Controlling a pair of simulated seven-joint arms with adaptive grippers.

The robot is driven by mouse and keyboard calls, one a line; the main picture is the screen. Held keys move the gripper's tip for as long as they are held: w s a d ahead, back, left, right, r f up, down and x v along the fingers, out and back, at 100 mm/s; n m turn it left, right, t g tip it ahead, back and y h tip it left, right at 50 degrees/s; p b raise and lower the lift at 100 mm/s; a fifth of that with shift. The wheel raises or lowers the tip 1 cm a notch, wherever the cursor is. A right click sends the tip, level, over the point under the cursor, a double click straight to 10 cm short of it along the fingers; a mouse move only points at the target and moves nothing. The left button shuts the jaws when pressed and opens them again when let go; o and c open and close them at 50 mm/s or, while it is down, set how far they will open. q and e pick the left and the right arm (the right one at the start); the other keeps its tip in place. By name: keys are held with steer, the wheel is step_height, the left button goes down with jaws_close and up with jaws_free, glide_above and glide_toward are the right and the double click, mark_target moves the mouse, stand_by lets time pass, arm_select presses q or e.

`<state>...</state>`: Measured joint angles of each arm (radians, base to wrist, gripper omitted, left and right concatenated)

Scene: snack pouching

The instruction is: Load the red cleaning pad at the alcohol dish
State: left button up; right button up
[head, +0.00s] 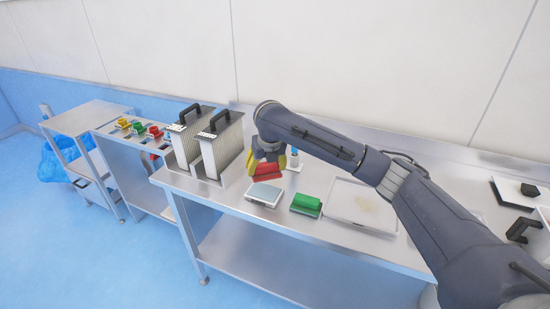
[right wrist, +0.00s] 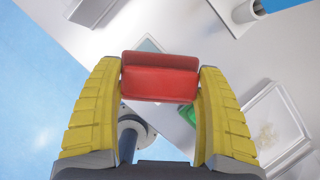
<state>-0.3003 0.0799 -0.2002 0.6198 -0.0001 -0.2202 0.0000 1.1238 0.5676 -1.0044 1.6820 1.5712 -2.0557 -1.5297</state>
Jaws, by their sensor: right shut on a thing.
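My right gripper (head: 267,162) is shut on a red cleaning pad (head: 267,172), held above the steel table. In the right wrist view the red pad (right wrist: 160,78) sits between the two yellow fingers, touching both. A small square, pale-topped dish or scale (head: 264,194) lies on the table just in front of and below the pad. I cannot tell whether it is the alcohol dish. In the right wrist view it is mostly hidden behind the pad. My left gripper is not in view.
A green block (head: 306,205) and a shallow white tray (head: 341,213) lie to the right. Two upright grey racks with black handles (head: 221,150) stand at left. A small blue-topped bottle (head: 294,160) stands behind the gripper. Coloured pads (head: 137,127) sit on a side table.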

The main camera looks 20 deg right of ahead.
steer(key=shift+s+a, duration=0.1)
steer(key=shift+a, duration=0.3)
steer(key=shift+a+f, duration=0.1)
steer(key=shift+f, duration=2.85)
steer(key=shift+f, duration=0.6)
steer(key=shift+r, duration=3.55)
steer(key=shift+m, duration=0.3)
